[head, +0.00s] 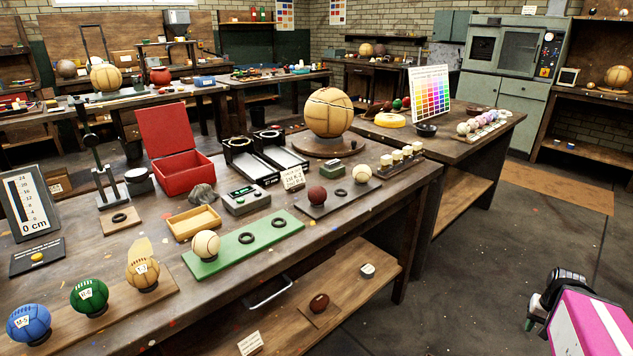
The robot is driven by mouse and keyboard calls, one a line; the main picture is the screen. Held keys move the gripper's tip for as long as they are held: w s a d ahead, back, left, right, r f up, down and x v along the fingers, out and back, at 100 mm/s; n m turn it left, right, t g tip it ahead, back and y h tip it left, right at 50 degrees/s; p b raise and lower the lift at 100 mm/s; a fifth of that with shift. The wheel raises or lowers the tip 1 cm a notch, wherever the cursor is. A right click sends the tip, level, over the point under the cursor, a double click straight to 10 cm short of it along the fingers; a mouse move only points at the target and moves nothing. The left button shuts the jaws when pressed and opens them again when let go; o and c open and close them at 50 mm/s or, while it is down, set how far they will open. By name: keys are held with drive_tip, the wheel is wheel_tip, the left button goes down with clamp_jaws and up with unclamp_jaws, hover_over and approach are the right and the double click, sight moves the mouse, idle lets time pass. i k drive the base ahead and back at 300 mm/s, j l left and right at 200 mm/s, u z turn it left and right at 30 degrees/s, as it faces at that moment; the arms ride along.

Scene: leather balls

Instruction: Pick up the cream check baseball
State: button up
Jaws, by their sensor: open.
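A cream baseball (206,245) with stitched seams sits at the left end of a green strip (231,252) on the front workbench. Another cream ball (361,174) sits on a dark board (330,203) farther back, beside a dark red ball (317,196). I cannot tell from the picture which one is the check baseball. My gripper (543,308) shows at the lower right edge, black beside a pink and white arm part. It is open and empty, over the floor, well to the right of the workbench and apart from both balls.
Two black rings lie on the green strip. Blue, green and tan balls (88,297) stand on a wooden board at the front left. A red box (184,172), a grey device (246,200) and a large ball (329,112) stand behind. Floor (450,290) right of the bench is clear.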

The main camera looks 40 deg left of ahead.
sight(361, 173)
drive_tip(key=j+u, duration=0.2)
drive_tip(key=u, duration=1.35)
